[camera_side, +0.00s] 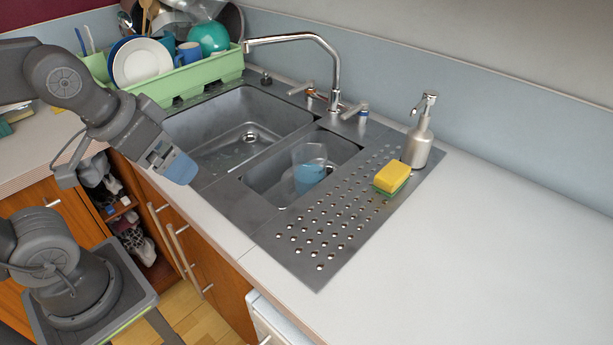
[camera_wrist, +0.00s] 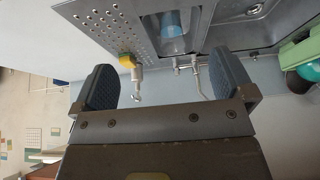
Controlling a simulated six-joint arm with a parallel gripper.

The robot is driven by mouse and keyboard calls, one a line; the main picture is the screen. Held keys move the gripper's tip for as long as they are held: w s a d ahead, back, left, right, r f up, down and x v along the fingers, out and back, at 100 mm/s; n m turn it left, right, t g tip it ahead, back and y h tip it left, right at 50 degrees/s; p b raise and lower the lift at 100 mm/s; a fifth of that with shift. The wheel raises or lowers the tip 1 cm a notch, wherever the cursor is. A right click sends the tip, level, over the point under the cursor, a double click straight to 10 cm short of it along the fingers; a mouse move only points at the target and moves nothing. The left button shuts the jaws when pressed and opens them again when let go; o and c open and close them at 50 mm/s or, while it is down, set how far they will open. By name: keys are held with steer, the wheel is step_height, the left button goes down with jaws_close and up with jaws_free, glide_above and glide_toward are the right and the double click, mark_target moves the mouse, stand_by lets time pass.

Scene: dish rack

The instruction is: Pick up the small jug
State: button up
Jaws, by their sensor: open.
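A small clear jug with a blue lower part (camera_side: 308,172) stands in the smaller sink basin (camera_side: 262,174) in the side view. Its blue part also shows in the wrist view (camera_wrist: 172,26), near the top and upside down. My gripper (camera_side: 178,168) is above the front edge of the larger basin, to the left of the jug and well apart from it. In the wrist view my gripper (camera_wrist: 165,82) has its two blue-grey fingers wide apart with nothing between them.
A tap (camera_side: 333,75) rises behind the basins. A yellow and green sponge (camera_side: 391,177) and a soap dispenser (camera_side: 419,135) stand on the perforated drainer (camera_side: 330,245). A green dish rack (camera_side: 200,78) full of dishes is at the back left. The right counter (camera_side: 480,260) is clear.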

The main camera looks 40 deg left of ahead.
steer(key=w+r+m+g, duration=0.1)
steer(key=w+r+m, duration=0.15)
steer(key=w, duration=0.45)
steer(key=m+g, duration=0.5)
steer(key=m, duration=0.2)
glide_above(306, 161)
steer(key=s+d, duration=0.2)
steer(key=d, duration=0.1)
step_height(306, 161, down, 19)
steer(key=shift+n, duration=0.25)
steer(key=shift+s+a+f, duration=0.1)
steer(key=shift+s+f, duration=0.1)
steer(key=shift+f, duration=1.1)
steer(key=shift+s+a+f, duration=0.1)
steer(key=shift+s+f, duration=0.05)
steer(key=shift+f, duration=1.1)
